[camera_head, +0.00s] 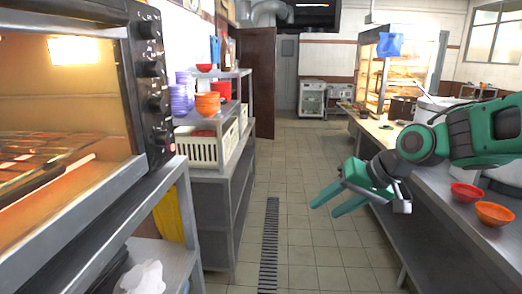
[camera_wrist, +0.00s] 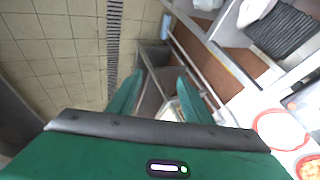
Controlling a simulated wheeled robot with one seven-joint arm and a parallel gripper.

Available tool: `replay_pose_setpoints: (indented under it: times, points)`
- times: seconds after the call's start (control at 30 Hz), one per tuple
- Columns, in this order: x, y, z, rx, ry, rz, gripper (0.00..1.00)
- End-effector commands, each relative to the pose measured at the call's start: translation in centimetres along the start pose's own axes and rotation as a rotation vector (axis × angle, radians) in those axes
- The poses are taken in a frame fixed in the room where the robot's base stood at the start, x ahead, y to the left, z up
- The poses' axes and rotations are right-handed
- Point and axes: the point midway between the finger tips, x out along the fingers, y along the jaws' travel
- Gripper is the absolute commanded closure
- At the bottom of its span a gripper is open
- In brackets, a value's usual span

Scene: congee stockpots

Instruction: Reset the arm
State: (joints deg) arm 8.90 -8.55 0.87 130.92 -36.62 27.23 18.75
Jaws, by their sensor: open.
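My green gripper (camera_head: 335,201) extends from the right side of the head view, over the aisle at the edge of the right-hand counter. Its two fingers are spread apart with nothing between them. In the wrist view my gripper (camera_wrist: 158,88) points down past the counter edge, with its fingers apart and the floor and lower shelving beyond them. It touches no object that I can see.
A red bowl (camera_head: 467,193) and an orange bowl (camera_head: 495,214) sit on the right counter (camera_head: 440,222) below my arm. A lit oven (camera_head: 70,110) stands at left. A shelf with bowl stacks and a cream basket (camera_head: 204,152) stands beyond it. The tiled aisle (camera_head: 300,240) is clear.

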Motion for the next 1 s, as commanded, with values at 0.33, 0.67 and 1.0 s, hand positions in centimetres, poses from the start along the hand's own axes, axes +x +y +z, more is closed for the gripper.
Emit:
replay_pose_setpoints:
  times: [0.33, 0.67, 1.0]
  points:
    - [-9.6, 16.6, 12.0, 0.241, -0.134, 0.449, 0.55]
    - [-16.2, 21.6, 23.8, 0.493, -0.282, 0.608, 0.55]
    - [-16.8, 21.9, 25.2, 0.524, -0.302, 0.619, 0.64]
